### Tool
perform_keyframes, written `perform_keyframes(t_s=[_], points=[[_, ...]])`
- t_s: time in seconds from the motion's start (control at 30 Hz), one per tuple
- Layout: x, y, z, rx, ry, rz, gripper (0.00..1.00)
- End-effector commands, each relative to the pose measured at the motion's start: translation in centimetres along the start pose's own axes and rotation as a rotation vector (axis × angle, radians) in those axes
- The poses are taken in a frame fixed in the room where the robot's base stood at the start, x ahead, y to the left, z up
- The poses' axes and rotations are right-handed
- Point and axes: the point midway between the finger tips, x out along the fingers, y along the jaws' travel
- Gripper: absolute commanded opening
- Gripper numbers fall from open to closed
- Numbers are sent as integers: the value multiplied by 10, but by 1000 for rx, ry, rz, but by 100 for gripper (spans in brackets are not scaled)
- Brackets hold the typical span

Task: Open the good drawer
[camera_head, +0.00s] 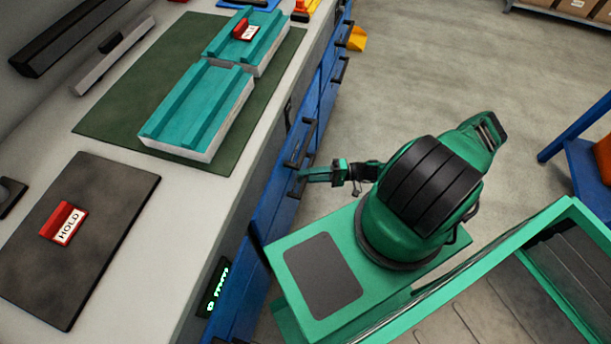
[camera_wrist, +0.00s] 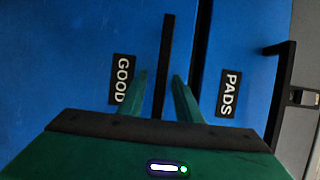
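The good drawer (camera_wrist: 70,60) is a blue front with a black "GOOD" label (camera_wrist: 123,79) in the wrist view. Its long black bar handle (camera_wrist: 167,45) runs up the middle of that view. My gripper (camera_wrist: 161,77) is open, with one green finger on each side of the handle's line and visible gaps to both. I cannot tell how deep the handle sits between the fingers. In the head view my gripper (camera_head: 302,174) is at the blue cabinet front, by the black handles. The drawer front looks flush with its neighbour.
The pads drawer (camera_wrist: 235,60) is right of the good drawer in the wrist view, with its own black handle (camera_wrist: 283,90). The worktop (camera_head: 190,215) above carries teal-topped panels (camera_head: 197,110) and a red HOLD sign (camera_head: 64,223). Open floor (camera_head: 440,80) lies beyond my arm.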

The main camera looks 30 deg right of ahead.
Motion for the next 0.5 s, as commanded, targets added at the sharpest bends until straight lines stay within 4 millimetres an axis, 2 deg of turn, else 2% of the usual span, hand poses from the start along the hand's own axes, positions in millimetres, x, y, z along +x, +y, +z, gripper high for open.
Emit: perform_keyframes(t_s=[0.17,0.23,0.3,0.33,0.5], points=[[0,0,0,0,0,0,31],[0,0,0,0,0,0,19],[0,0,0,0,0,0,3],[0,0,0,0,0,0,0],[-1,0,0,0,0,1,0]])
